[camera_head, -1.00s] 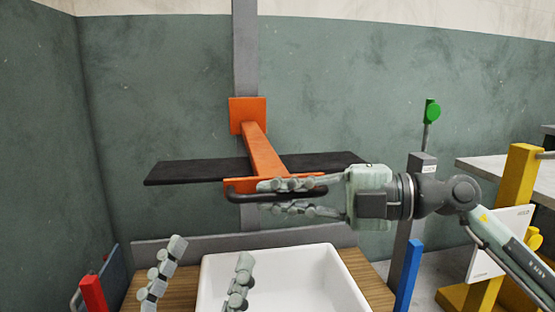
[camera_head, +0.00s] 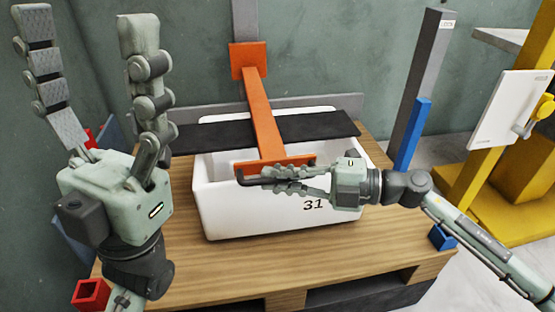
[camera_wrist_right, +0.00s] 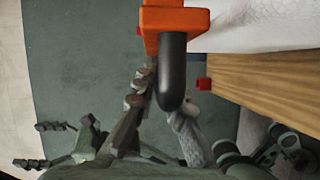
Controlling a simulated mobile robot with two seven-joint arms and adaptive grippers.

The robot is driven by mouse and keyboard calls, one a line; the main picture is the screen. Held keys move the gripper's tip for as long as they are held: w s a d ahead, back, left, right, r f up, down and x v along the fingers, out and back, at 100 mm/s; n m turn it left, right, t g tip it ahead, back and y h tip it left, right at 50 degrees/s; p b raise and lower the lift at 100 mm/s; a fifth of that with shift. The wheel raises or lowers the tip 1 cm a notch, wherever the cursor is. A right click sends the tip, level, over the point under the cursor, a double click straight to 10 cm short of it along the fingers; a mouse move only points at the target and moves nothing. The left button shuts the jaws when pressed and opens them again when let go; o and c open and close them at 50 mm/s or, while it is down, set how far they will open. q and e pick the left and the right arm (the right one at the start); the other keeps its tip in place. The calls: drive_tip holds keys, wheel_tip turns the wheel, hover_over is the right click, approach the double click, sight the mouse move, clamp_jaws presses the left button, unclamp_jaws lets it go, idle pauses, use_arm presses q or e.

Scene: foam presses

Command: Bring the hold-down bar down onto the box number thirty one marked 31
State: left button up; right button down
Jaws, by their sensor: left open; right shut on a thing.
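The white box marked 31 (camera_head: 265,215) stands on a wooden pallet. The hold-down bar has an orange arm (camera_head: 261,110) and a long black crosspiece (camera_head: 320,126) lying over the box's open top. The crosspiece is at about rim height; I cannot tell whether it touches. My right gripper (camera_head: 275,181) is shut on the bar's dark handle (camera_head: 243,180) at the box's front. In the right wrist view the handle (camera_wrist_right: 172,75) sits between the fingers, below the orange end (camera_wrist_right: 180,20). My left gripper (camera_head: 85,20) is open, empty and raised at the left.
The pallet (camera_head: 290,270) has free room before the box. A grey post (camera_head: 425,70) with a blue part (camera_head: 412,135) stands to the right, beside a yellow frame (camera_head: 500,205) with a white panel (camera_head: 510,110). A red socket (camera_head: 90,293) is at front left.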

drive_tip(key=shift+s+f, duration=0.2)
drive_tip(key=shift+f, duration=0.75)
drive_tip(key=c, duration=1.6)
unclamp_jaws()
drive_tip(key=shift+d, duration=0.1)
drive_tip(key=shift+o, duration=0.2)
drive_tip(key=shift+w+r, duration=0.1)
drive_tip(key=shift+d, duration=0.1)
drive_tip(key=v, duration=1.1)
drive_tip(key=shift+d, duration=0.35)
